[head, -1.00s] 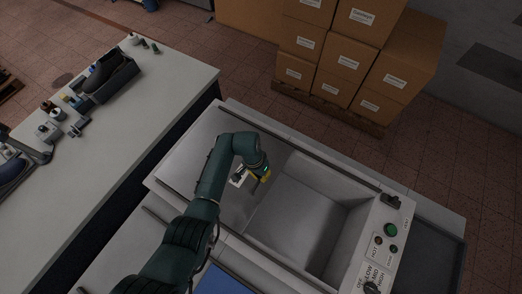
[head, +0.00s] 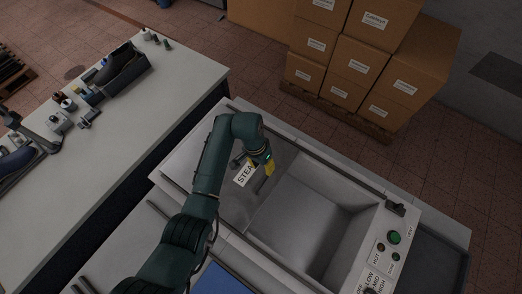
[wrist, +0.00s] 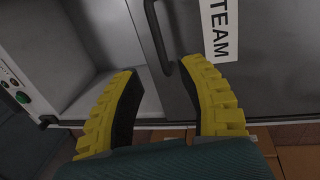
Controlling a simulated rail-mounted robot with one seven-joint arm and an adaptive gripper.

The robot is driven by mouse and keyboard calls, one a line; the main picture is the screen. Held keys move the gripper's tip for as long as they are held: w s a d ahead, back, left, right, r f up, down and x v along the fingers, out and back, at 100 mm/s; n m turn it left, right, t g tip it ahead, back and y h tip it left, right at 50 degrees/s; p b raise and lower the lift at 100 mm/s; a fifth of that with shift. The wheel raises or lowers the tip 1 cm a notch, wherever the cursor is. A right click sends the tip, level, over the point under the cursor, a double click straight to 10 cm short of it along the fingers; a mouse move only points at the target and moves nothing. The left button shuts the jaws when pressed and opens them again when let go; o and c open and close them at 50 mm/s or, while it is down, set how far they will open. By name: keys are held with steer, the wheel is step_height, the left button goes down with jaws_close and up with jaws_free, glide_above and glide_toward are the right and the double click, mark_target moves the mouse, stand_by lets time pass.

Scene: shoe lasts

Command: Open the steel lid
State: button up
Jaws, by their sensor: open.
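The steel lid (head: 200,165) covers the left part of a steel box and carries a white label reading "STEAM" (head: 244,174). The box's cavity stands uncovered to the right of the lid. In the wrist view the lid (wrist: 270,85) is at right, with its label (wrist: 218,30). A dark bar handle (wrist: 157,35) runs near the lid's edge. My gripper (head: 268,168) is over the lid's right edge beside the label. In the wrist view my gripper (wrist: 165,75) has its yellow fingers apart, with the handle's lower end between them. Contact with the handle cannot be told.
A control panel with a green button (head: 394,237) is at the box's right end. Stacked cartons (head: 350,60) stand behind it. A white workbench (head: 120,150) with shoes and small bottles is at left. The box's cavity (head: 310,215) is empty.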

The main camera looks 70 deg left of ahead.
steer(key=r, duration=0.3)
steer(key=shift+s+a+r, duration=0.25)
steer(key=shift+r, duration=0.15)
